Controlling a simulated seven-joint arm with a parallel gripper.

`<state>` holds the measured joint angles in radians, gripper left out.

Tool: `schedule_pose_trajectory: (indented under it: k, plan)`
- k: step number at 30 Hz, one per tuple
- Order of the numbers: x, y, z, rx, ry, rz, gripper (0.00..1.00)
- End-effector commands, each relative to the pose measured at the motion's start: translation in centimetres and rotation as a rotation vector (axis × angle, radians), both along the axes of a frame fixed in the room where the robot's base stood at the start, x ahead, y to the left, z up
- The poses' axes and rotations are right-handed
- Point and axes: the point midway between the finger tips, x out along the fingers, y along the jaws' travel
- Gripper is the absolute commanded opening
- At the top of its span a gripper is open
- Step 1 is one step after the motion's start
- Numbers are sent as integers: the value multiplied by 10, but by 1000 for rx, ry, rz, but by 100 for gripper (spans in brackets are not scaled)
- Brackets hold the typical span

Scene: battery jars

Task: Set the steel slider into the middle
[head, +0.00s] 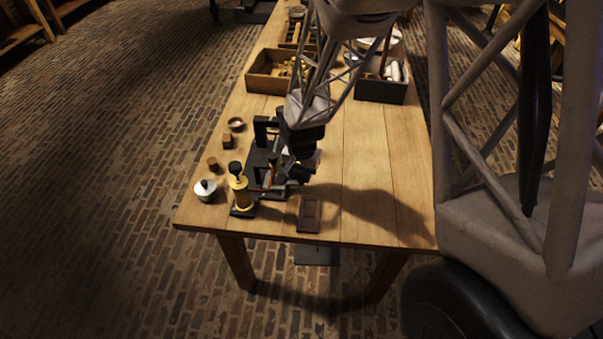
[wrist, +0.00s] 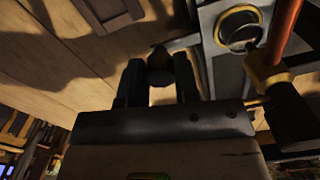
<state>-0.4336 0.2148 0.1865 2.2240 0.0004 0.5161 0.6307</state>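My gripper (wrist: 159,72) points down over the black apparatus (head: 258,158) on the table in the head view. In the wrist view its two dark fingers stand either side of a dark rounded knob (wrist: 160,66) and look closed on it. A thin grey metal bar (wrist: 184,43) runs right from beside the knob towards a grey block. I cannot tell for sure whether this bar and knob are the steel slider. A brass-edged ring (wrist: 240,28) sits on the grey block. In the head view my arm hides the fingertips and what they hold.
A brass cylinder (head: 241,194) with a black knob and a lidded metal jar (head: 205,190) stand at the front left. A copper-coloured rod (wrist: 284,28) rises close right of my gripper. A dark plate (head: 309,214) lies near the front edge.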

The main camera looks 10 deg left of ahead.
Motion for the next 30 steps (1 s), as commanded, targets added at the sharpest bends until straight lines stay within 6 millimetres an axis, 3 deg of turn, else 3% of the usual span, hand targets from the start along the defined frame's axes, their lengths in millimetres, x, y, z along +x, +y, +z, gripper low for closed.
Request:
schedule_pose_trajectory:
  k: [1, 5, 13, 24, 30]
  plan:
    - [0, 0, 0, 0, 0, 0, 18]
    - [0, 0, 0, 0, 0, 0, 0]
    - [8, 0, 0, 0, -1, 0, 0]
    - [72, 0, 0, 0, -1, 0, 0]
    - [81, 0, 1, 0, 0, 1, 0]
